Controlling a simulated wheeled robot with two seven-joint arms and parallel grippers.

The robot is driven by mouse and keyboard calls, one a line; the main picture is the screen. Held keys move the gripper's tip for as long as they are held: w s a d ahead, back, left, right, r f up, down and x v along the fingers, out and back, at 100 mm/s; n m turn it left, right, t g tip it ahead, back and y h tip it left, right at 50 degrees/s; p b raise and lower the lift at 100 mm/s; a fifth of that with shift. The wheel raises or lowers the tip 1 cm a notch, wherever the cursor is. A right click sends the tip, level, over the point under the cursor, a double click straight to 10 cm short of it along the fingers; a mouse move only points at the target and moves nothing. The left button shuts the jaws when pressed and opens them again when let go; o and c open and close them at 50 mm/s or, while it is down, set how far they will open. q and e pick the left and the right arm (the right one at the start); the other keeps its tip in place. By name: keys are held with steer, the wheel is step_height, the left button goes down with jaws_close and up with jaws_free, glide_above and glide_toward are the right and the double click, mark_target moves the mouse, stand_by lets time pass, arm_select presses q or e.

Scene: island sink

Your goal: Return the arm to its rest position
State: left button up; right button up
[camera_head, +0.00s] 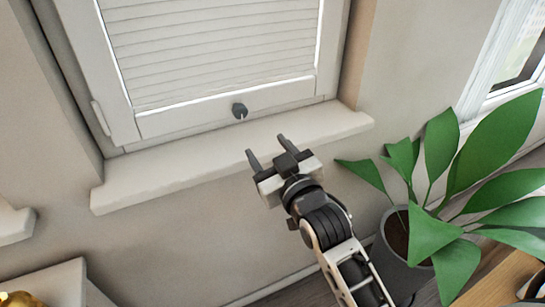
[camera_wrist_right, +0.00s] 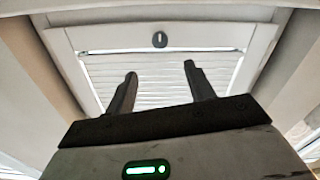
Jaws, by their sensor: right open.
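My right gripper (camera_head: 268,154) is raised in front of the window sill, with its two fingers apart and nothing between them. In the right wrist view its fingers (camera_wrist_right: 160,75) also stand apart and empty, with the window blind behind them. The right arm comes up from the bottom of the head view. My left gripper is in neither view.
A window with a closed white blind (camera_head: 215,50) and a dark handle (camera_head: 239,111) is ahead, above a pale sill (camera_head: 230,150). A large-leaved plant (camera_head: 425,240) in a grey pot (camera_head: 391,262) stands right of my arm. A white surface (camera_head: 50,284) is at lower left.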

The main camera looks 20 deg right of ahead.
steer(key=shift+s, duration=0.65)
steer(key=shift+f, duration=0.1)
steer(key=s+a+f+g+y, duration=0.1)
steer(key=s+f+g, duration=0.3)
steer(key=s+f, duration=0.4)
steer(key=s+a+f+g+y, duration=0.1)
steer(key=s+f+g, duration=0.3)
steer(key=s+f, duration=0.5)
step_height(320, 180, down, 8)
steer(key=shift+s+a+f, duration=0.15)
steer(key=shift+s+a, duration=0.05)
steer(key=shift+a, duration=0.55)
